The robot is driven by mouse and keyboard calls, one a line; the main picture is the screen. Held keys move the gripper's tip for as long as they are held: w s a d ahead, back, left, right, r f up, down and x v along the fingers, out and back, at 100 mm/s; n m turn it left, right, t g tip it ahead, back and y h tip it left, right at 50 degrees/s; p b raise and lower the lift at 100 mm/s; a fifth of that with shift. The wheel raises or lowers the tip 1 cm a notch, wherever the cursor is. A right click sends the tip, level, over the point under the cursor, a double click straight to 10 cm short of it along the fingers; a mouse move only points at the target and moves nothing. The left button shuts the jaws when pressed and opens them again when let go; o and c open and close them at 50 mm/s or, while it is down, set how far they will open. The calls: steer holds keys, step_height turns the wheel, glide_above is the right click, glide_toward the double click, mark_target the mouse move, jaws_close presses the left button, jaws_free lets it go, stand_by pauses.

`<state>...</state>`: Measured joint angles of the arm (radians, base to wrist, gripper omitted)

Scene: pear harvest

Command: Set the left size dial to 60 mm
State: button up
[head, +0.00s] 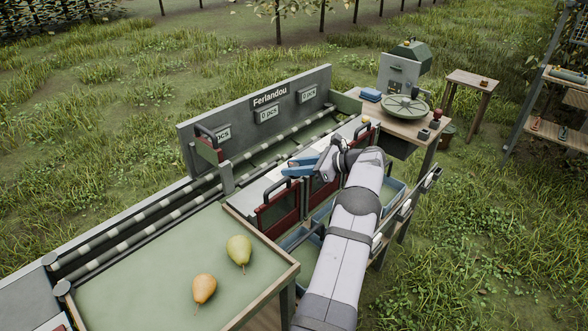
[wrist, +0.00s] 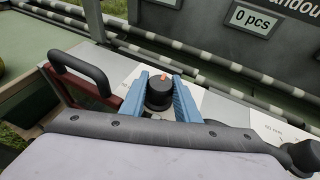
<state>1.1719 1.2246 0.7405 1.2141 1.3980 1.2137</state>
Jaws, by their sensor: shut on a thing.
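In the wrist view a dark round dial (wrist: 159,94) with an orange mark at its far edge stands on a pale scale plate (wrist: 190,97). My gripper (wrist: 160,88) has its two blue fingers on either side of the dial and is shut on it. In the head view my gripper (head: 300,167) is over the grey shelf of the sorting bench, and its fingers and arm hide the dial. A second dark dial (wrist: 303,156) shows at the lower right of the wrist view, beside another pale plate. The scale numbers around the held dial are not readable.
A dark handle (wrist: 80,70) on a red-framed gate (head: 278,210) rises close to the left finger. Rollers (head: 130,234) and a back board with "0 pcs" signs (head: 268,113) lie behind. Two pears, green (head: 239,249) and orange-yellow (head: 204,288), rest on the green table.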

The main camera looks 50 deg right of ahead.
steer(key=shift+y, duration=0.3)
stand_by(0.4)
steer(key=o, duration=0.8)
steer(key=shift+r+m+t+h+p, duration=0.1)
steer(key=shift+m+t+h+p, duration=0.3)
steer(key=shift+m+h+p, duration=0.75)
